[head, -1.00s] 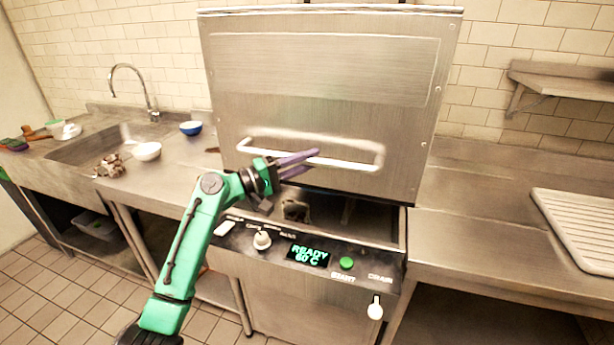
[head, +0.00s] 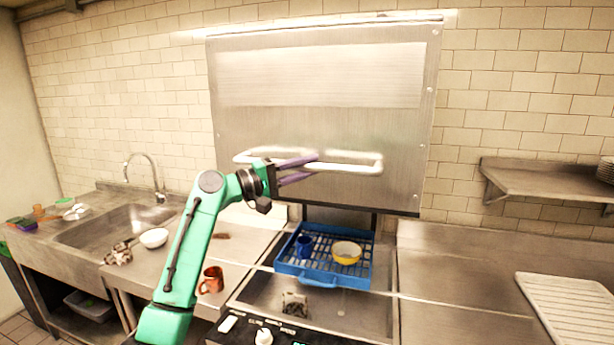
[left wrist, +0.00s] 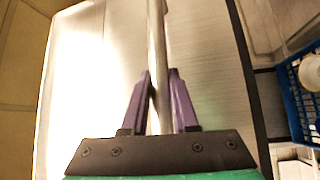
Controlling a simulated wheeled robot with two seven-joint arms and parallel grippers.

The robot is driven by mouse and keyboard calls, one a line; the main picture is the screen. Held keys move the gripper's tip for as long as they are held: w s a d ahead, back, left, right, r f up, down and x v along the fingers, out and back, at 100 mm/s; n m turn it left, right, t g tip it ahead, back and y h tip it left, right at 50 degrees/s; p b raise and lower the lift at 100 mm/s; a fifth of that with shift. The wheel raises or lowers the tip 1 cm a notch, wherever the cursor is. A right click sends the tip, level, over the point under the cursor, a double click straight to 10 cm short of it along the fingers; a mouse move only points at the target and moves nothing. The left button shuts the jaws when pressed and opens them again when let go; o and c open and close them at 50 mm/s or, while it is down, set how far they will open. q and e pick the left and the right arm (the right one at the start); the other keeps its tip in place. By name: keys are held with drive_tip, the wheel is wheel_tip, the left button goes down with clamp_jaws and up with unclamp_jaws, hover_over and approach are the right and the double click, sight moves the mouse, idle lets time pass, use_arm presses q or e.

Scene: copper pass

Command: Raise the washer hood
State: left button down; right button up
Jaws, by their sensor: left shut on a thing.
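The washer hood (head: 318,100) is a brushed steel box, raised well above the washer's bed. Its white bar handle (head: 350,163) runs across the lower front. My left gripper (head: 300,168) has its purple fingers at the handle in the head view. In the left wrist view the fingers (left wrist: 158,105) are closed about the handle bar (left wrist: 155,60). Below the hood, a blue rack (head: 322,276) sits in the open washer, holding a blue cup (head: 304,248) and a yellow bowl (head: 346,252). My right gripper is not in view.
A copper mug (head: 211,281) stands on the counter left of the washer. A white bowl (head: 153,238) is near the sink (head: 100,228). A wall shelf (head: 545,182) and a ribbed white drainboard (head: 575,305) are at the right. The right counter between is clear.

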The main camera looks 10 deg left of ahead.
use_arm(q)
drive_tip(key=shift+r, duration=0.25)
drive_tip(key=c, duration=0.7)
unclamp_jaws()
drive_tip(key=shift+s+a+f, duration=0.1)
drive_tip(key=shift+s+a+f+b, duration=0.2)
drive_tip(key=shift+a+b, duration=0.05)
drive_tip(key=shift+b, duration=0.15)
drive_tip(key=b+v, duration=0.6)
drive_tip(key=v, duration=0.7)
drive_tip(key=shift+s+a+r+b, duration=0.15)
drive_tip(key=shift+s+a+b, duration=0.15)
drive_tip(key=shift+a+b, duration=0.1)
drive_tip(key=shift+d, duration=0.1)
